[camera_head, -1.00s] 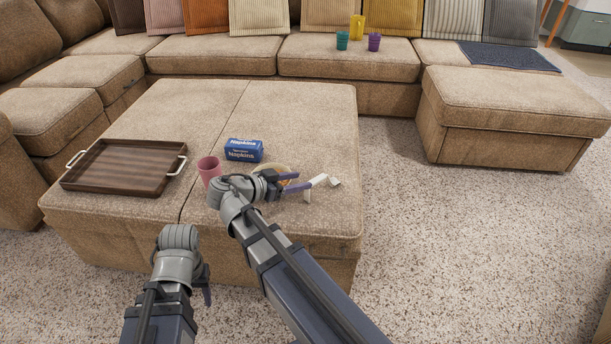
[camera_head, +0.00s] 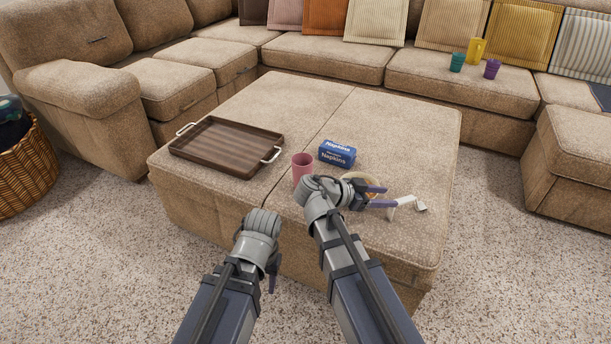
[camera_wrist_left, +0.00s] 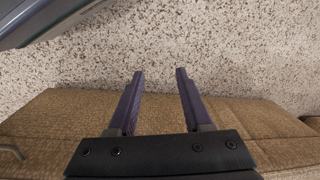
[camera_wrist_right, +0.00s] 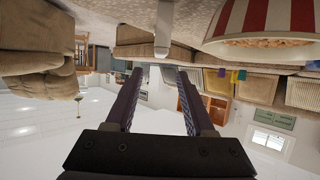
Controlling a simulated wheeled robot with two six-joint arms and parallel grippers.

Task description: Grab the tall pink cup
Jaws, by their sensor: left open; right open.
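The pink cup (camera_head: 302,167) stands upright on the tan ottoman (camera_head: 290,100), between the tray and the napkin pack. My right gripper (camera_head: 382,197) is open and empty, to the right of the cup over the ottoman's front part; its wrist is close to the cup in the picture. Its open fingers also show in the right wrist view (camera_wrist_right: 158,75), with no cup between them. My left gripper (camera_head: 272,278) points down in front of the ottoman's near edge. In the left wrist view its fingers (camera_wrist_left: 159,73) are apart and empty above the carpet.
A brown tray (camera_head: 225,150) lies left of the cup, and a blue napkin pack (camera_head: 337,154) right of it. A striped popcorn bowl (camera_wrist_right: 265,25) and a white object (camera_head: 405,207) are near my right gripper. Teal (camera_head: 457,62), yellow (camera_head: 477,50) and purple (camera_head: 492,68) cups stand on the sofa.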

